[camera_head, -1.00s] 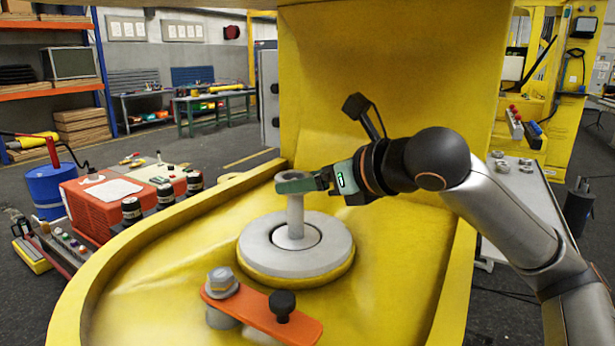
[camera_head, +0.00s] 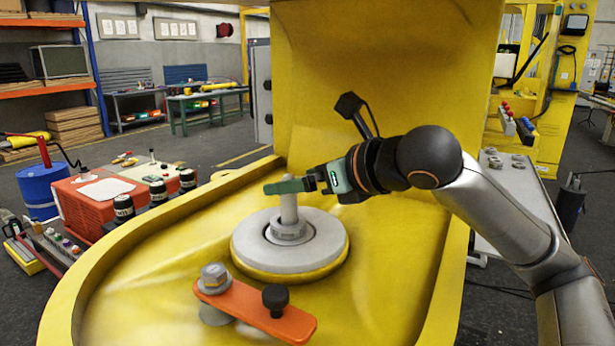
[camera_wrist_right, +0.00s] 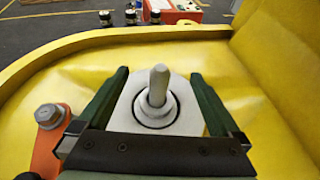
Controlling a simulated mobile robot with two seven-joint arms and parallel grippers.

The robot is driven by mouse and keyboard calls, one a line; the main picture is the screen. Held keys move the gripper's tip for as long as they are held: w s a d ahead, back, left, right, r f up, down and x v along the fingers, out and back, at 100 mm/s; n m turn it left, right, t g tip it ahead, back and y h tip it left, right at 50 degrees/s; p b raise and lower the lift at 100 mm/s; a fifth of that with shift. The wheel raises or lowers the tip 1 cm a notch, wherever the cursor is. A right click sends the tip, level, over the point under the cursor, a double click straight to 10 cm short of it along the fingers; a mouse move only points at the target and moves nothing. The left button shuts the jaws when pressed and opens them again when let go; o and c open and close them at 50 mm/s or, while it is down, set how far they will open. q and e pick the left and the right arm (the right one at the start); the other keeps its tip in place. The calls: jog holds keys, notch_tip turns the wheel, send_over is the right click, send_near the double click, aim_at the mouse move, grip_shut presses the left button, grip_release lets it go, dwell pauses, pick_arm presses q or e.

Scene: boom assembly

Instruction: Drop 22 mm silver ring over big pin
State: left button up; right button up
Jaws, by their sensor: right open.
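The big pin (camera_head: 289,209) stands upright at the centre of a round grey disc (camera_head: 326,250) on the yellow boom part. The silver ring (camera_head: 289,231) sits low around the pin, at its foot on the disc. In the right wrist view the pin (camera_wrist_right: 159,84) rises through the ring (camera_wrist_right: 155,112). My right gripper (camera_head: 287,186) is at the height of the pin's upper end. Its fingers (camera_wrist_right: 159,78) are spread on either side of the pin, apart from it, with nothing between them but the pin. My left gripper is not in view.
An orange plate (camera_head: 255,308) with a bolt (camera_head: 214,277) and a black knob (camera_head: 276,298) lies in front of the disc. A yellow wall (camera_head: 385,75) stands behind the pin, and a raised yellow rim (camera_head: 120,245) runs along the left.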

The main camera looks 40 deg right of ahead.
jog(key=b+v, duration=0.4)
jog(key=v, duration=0.8)
jog(key=shift+s, duration=0.3)
